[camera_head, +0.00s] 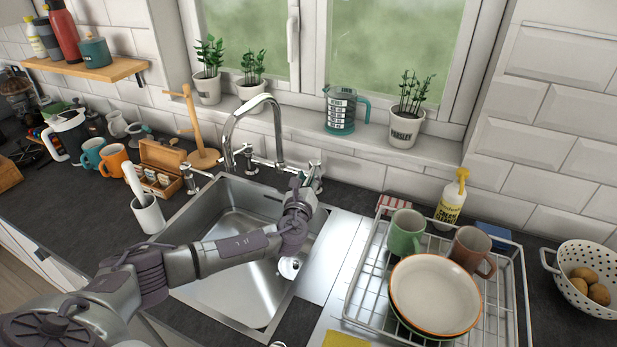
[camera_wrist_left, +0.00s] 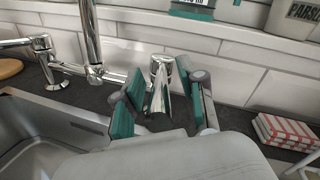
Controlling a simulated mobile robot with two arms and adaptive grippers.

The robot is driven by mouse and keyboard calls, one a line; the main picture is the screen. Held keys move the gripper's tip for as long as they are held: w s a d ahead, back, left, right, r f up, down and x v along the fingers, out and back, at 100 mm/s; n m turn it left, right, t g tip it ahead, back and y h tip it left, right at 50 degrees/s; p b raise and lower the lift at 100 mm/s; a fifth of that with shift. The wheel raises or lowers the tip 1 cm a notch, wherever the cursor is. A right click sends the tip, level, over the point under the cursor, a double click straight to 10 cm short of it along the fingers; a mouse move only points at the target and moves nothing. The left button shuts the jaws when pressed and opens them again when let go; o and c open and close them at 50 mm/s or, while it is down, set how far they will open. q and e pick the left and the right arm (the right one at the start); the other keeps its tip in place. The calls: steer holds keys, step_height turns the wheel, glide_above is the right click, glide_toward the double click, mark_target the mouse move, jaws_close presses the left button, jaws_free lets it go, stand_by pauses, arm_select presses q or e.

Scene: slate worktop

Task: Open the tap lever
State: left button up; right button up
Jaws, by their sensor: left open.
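The chrome tap has a tall curved spout (camera_head: 254,108) behind the sink, with a handle on each side. The right lever (camera_head: 317,172) stands beside my left gripper (camera_head: 300,188), whose arm reaches across the sink. In the left wrist view, my gripper (camera_wrist_left: 160,84) is open, its green-padded fingers apart on either side of the right lever (camera_wrist_left: 161,92). Whether a pad touches the lever cannot be told. The left handle (camera_head: 190,178) stands clear of the gripper and shows in the left wrist view (camera_wrist_left: 42,52). My right gripper is not in view.
The steel sink (camera_head: 228,262) lies under my left arm. A dish rack (camera_head: 358,300) with mugs and plates stands to the right. A wooden mug stand (camera_head: 202,158) and a box of small jars (camera_head: 160,168) stand left of the tap. The tiled wall is close behind.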

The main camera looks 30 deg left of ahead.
mark_target(316, 165)
arm_select(q)
jaws_close()
steer(key=shift+d, duration=0.1)
stand_by(0.4)
steer(key=shift+w+d+f+n+g+y+b, duration=0.1)
steer(key=shift+w+d+n+g+y+b, duration=0.15)
steer(key=shift+d+n+g+y+b, duration=0.6)
steer(key=shift+w+d+r+n+g+y+b, duration=0.1)
steer(key=shift+w+d+n+g+y+b, duration=0.15)
steer(key=shift+n+g+y, duration=1.05)
steer(key=shift+w+d+f+n+g+y+b, duration=0.15)
steer(key=shift+w+d+n+y+b, duration=0.3)
steer(key=shift+y, duration=1.3)
steer(key=shift+s+n, duration=0.1)
steer(key=shift+n, duration=0.2)
